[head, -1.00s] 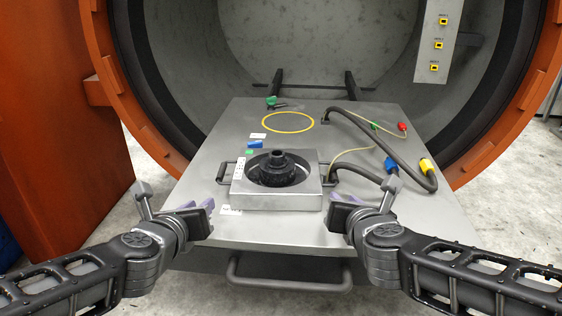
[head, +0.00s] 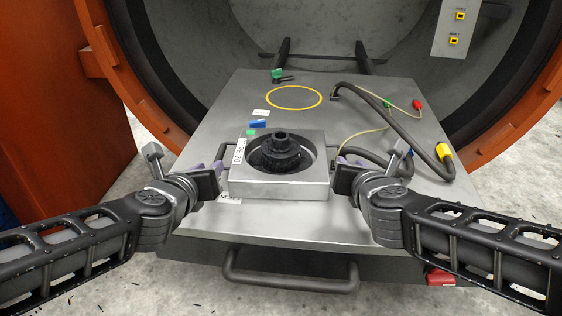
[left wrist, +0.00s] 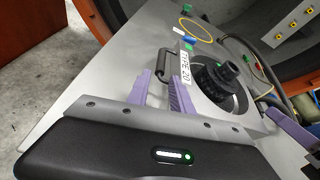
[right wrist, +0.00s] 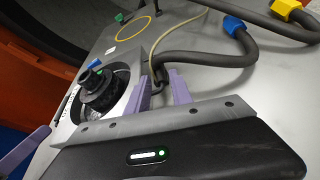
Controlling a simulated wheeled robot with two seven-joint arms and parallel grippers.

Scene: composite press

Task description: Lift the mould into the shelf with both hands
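The mould (head: 305,188) is a square metal block with a black round stepped part (head: 281,152) in its recess and a label reading TYPE 20. It rests flat on the grey platform (head: 215,125). My left gripper (head: 215,170) is at its left side; in the left wrist view its purple fingers stand apart, with the dark left handle (left wrist: 163,62) just ahead between them. My right gripper (head: 346,166) is at its right side; in the right wrist view its fingers (right wrist: 160,92) stand apart, with the right handle between them, partly hidden. No separate shelf can be made out.
Behind the platform is the open round chamber (head: 300,30) with an orange rim. A yellow ring (head: 294,98) marks bare platform behind the mould. Dark hoses with a yellow fitting (head: 444,151) lie at the right. A bar handle (head: 290,285) is at the front edge.

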